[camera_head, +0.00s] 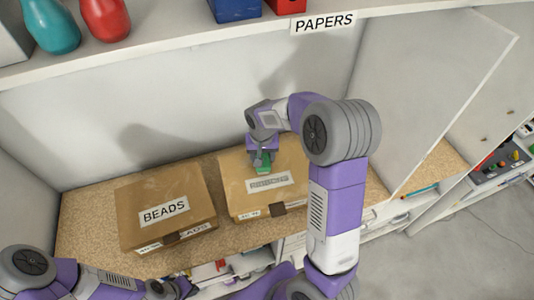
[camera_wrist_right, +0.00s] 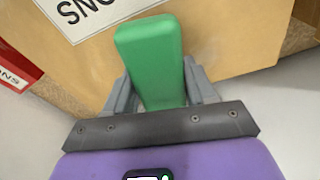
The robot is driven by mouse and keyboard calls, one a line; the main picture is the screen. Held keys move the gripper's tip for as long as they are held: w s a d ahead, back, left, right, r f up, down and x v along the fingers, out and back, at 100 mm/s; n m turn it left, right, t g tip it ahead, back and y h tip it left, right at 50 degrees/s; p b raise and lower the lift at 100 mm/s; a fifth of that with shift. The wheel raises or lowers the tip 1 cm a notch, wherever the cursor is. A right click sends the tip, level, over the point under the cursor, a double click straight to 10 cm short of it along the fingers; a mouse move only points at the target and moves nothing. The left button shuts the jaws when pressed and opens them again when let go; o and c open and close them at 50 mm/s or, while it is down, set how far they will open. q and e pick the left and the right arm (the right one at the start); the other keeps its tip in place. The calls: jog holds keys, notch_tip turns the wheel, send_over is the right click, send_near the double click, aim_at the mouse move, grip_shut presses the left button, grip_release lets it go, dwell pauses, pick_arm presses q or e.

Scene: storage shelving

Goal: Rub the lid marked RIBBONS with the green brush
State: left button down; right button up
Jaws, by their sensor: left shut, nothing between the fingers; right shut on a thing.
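The brown box lid with a blurred label (camera_head: 285,192) sits on the right box; in the right wrist view its label (camera_wrist_right: 85,12) shows upside-down letters ending in ONS. My right gripper (camera_head: 262,158) is over the back part of this lid, shut on the green brush (camera_wrist_right: 150,60). The brush also shows in the head view (camera_head: 263,167), low at the lid; I cannot tell whether it touches. Its underside is hidden.
A brown box marked BEADS (camera_head: 165,205) stands to the left on the cork-coloured shelf (camera_head: 85,225). An upper shelf marked PAPERS (camera_head: 324,22) holds teal and red bottles (camera_head: 104,18) and a blue box (camera_head: 235,8). A pale side panel (camera_head: 440,90) bounds the right.

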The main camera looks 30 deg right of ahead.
aim_at(240, 166)
jog(key=shift+w+a+f, duration=0.1)
jog(key=shift+w+a, duration=0.2)
jog(key=shift+a, duration=0.6)
jog(key=shift+w+a+f, duration=0.1)
jog(key=shift+w+a, duration=0.15)
jog(key=shift+a, duration=0.65)
jog(key=shift+w+a+r, duration=0.1)
jog(key=shift+w+a, duration=0.2)
jog(key=shift+a, duration=0.65)
jog(key=shift+w+a, duration=0.3)
jog(key=shift+a, duration=0.65)
jog(key=shift+r, duration=0.1)
jog(key=shift+d+r+p, duration=0.1)
jog(key=shift+r+p, duration=1.95)
jog(key=shift+r, duration=0.95)
jog(key=shift+w, duration=0.1)
notch_tip(240, 166, up, 3)
jog(key=shift+p, duration=1.1)
